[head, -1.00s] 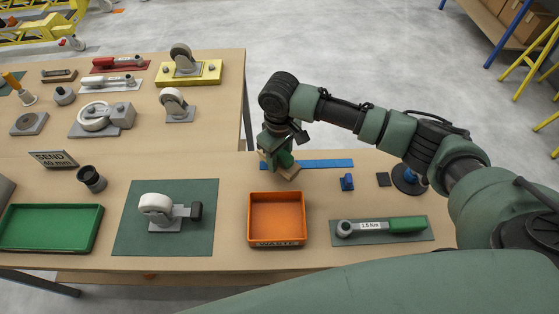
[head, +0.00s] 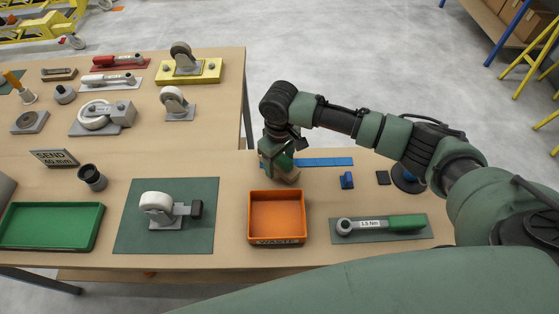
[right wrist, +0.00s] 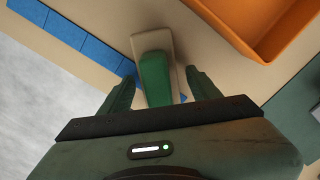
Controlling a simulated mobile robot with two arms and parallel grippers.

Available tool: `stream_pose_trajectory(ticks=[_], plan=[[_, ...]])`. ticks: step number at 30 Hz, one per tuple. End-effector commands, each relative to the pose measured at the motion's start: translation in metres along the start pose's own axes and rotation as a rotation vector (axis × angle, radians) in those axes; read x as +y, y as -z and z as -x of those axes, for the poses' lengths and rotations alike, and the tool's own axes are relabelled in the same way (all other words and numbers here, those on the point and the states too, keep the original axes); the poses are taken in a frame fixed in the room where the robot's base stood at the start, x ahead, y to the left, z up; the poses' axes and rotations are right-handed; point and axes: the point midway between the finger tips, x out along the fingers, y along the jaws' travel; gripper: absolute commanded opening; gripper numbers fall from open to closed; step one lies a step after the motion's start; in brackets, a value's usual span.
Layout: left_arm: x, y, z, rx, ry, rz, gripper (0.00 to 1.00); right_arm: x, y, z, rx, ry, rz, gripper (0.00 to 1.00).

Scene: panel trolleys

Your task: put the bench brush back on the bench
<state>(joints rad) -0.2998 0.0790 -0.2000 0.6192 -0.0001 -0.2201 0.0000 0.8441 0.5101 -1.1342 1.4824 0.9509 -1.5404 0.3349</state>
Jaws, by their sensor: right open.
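The bench brush, with a green handle and a pale block, is at the front edge of the blue strip. In the head view its block (head: 288,175) shows just below my right gripper (head: 277,158), which partly hides it. In the right wrist view the brush (right wrist: 155,68) lies between the two spread fingers of my right gripper (right wrist: 160,88), which is open. The brush appears to rest on the bench (head: 235,222), though its underside is hidden. My left gripper is not in view.
The orange waste bin (head: 277,215) stands just in front of the brush. The blue strip (head: 322,162) lies behind it. A caster on a green mat (head: 205,235) is left.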

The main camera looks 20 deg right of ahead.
Motion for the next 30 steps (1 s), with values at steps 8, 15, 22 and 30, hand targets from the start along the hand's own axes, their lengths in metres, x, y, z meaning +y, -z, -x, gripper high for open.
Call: stream_pose_trajectory(ticks=[8, 15, 22, 30], plan=[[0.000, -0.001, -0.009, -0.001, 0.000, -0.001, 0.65, 0.000, 0.002, 0.038, 0.006, -0.001, 0.001, 0.62], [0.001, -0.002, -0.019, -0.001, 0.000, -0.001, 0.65, 0.000, 0.002, 0.089, 0.006, -0.001, 0.000, 0.62], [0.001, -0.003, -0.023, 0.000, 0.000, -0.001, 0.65, 0.000, 0.001, 0.118, 0.001, 0.000, -0.001, 0.62], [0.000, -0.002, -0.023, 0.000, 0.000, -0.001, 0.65, 0.000, 0.000, 0.122, 0.000, 0.001, 0.000, 0.62]])
